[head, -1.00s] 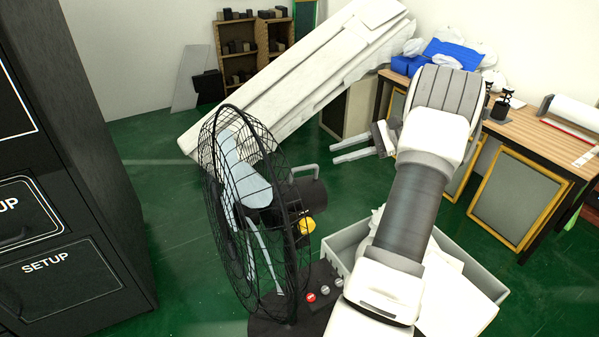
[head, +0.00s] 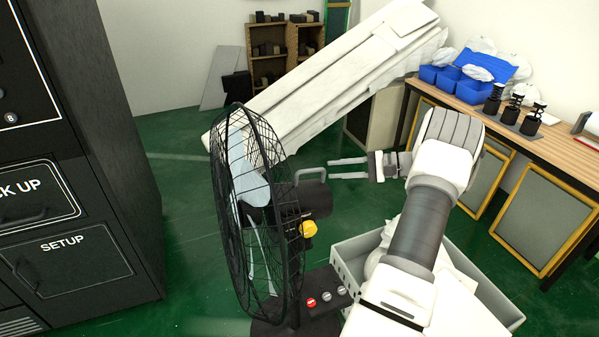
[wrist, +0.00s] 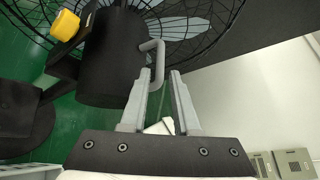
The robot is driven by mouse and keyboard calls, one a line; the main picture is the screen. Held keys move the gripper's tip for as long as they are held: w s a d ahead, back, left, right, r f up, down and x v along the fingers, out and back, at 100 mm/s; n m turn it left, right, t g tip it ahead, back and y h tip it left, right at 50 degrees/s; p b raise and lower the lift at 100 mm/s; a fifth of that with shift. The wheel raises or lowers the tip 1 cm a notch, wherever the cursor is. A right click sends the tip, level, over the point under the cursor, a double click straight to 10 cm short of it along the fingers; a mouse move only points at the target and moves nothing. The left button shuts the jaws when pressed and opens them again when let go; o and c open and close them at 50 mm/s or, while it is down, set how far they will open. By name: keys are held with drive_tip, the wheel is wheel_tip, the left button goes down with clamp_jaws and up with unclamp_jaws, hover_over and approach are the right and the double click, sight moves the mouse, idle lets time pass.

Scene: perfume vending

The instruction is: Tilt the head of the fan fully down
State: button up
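The black fan (head: 250,215) stands in the middle of the head view, its round wire cage facing left and close to upright. Its dark motor housing (head: 314,200) sits behind the cage, with a grey bent handle (head: 311,171) on top and a yellow knob (head: 308,229) below. My gripper (head: 330,169) is open and empty just right of the handle, fingers pointing left at it. In the wrist view, the handle (wrist: 159,62) shows close to the left fingertip of my gripper (wrist: 161,73). I cannot tell whether they touch.
A black cabinet (head: 110,170) marked SETUP stands left. A grey crate (head: 345,268) lies below my arm. A long white panel stack (head: 330,75) leans behind. A wooden table (head: 560,145) stands right. Green floor between cabinet and fan is clear.

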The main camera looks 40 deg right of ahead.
sight(307, 171)
drive_tip(key=x, duration=1.1)
drive_tip(key=shift+w, duration=0.1)
clamp_jaws()
idle(1.0)
